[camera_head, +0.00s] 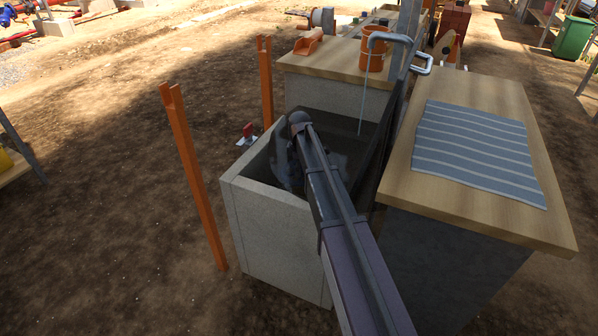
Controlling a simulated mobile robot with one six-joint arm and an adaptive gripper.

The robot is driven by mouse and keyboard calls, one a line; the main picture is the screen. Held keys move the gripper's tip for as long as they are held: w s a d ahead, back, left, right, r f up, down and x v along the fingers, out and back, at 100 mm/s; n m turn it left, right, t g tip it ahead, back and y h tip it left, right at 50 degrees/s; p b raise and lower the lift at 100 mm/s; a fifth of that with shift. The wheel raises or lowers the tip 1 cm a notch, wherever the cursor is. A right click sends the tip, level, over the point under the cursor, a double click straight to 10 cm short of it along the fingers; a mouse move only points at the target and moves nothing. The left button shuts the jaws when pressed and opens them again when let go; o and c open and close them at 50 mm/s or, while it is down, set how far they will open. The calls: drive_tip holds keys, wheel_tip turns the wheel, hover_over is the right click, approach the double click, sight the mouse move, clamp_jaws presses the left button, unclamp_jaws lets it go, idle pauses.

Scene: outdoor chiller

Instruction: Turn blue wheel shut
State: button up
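I cannot make out a blue wheel for certain. A small blue part (8,9) shows among red pipes at the far top left, too small to tell its shape. My arm reaches from the bottom edge up over a grey concrete basin (265,243). Its far end bends down into the basin, where a dark grey shape, perhaps part of my wrist, shows beside it. My gripper's fingers cannot be made out.
A wooden counter with a striped cloth (475,150) stands right of the basin. Behind are another wooden top (325,62), an orange bucket (376,50), an orange scoop (308,42) and a bent metal pipe (364,85). Orange posts (190,165) stand left. Open dirt lies further left.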

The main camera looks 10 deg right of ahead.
idle(0.3)
drive_tip(key=c, duration=1.1)
drive_tip(key=shift+c, duration=0.2)
drive_tip(key=shift+m, duration=0.3)
drive_tip(key=m, duration=0.5)
drive_tip(key=shift+s, duration=0.1)
drive_tip(key=m, duration=1.1)
drive_tip(key=shift+s+m, duration=0.1)
drive_tip(key=shift+m, duration=0.3)
drive_tip(key=m, duration=0.6)
